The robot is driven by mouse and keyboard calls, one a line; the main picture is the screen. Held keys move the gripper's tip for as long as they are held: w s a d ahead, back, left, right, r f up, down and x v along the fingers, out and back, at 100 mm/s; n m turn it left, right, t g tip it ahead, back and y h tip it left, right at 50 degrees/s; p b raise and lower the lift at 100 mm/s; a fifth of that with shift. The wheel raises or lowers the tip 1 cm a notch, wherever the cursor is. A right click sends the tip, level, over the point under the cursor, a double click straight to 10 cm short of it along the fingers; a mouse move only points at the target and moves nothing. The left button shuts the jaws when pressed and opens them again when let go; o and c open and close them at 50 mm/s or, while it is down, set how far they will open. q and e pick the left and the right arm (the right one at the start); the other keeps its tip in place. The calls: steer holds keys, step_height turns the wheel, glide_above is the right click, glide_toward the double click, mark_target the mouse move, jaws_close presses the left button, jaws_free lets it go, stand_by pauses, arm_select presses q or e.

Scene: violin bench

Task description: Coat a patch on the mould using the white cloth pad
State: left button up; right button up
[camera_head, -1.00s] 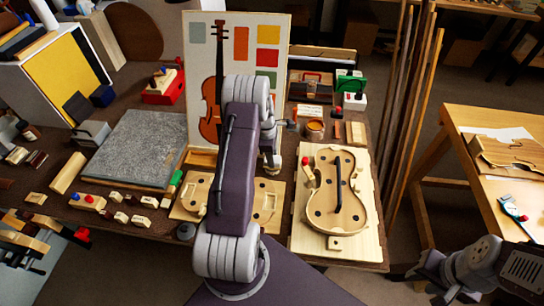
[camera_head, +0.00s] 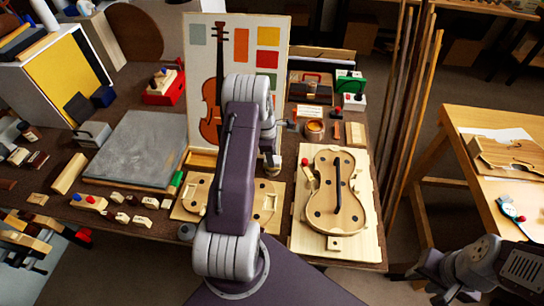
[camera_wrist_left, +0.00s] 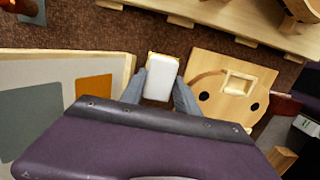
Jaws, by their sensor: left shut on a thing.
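In the left wrist view my left gripper (camera_wrist_left: 160,92) is shut on the white cloth pad (camera_wrist_left: 161,77), which sits between its two fingers. In the head view my left gripper (camera_head: 270,160) is mostly hidden by its own arm, above the near side of the bench. A violin-shaped wooden mould (camera_head: 350,208) lies on a pale board at the right of the bench, to the right of the gripper. A second holed board (camera_head: 266,205) with a block handle lies partly behind my arm. My right gripper (camera_head: 425,290) is at the lower right, its fingers unclear.
A small open pot (camera_head: 315,130) stands behind the pale board. A violin chart (camera_head: 262,90) stands upright at the back. A grey slab (camera_head: 133,148) and several small blocks lie to the left. Tall rods (camera_head: 413,90) rise right of the bench.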

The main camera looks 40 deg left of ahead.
arm_select(q)
step_height(320, 180, up, 6)
steer(key=p, duration=0.5)
steer(key=shift+r, duration=0.2)
steer(key=shift+f, duration=0.1)
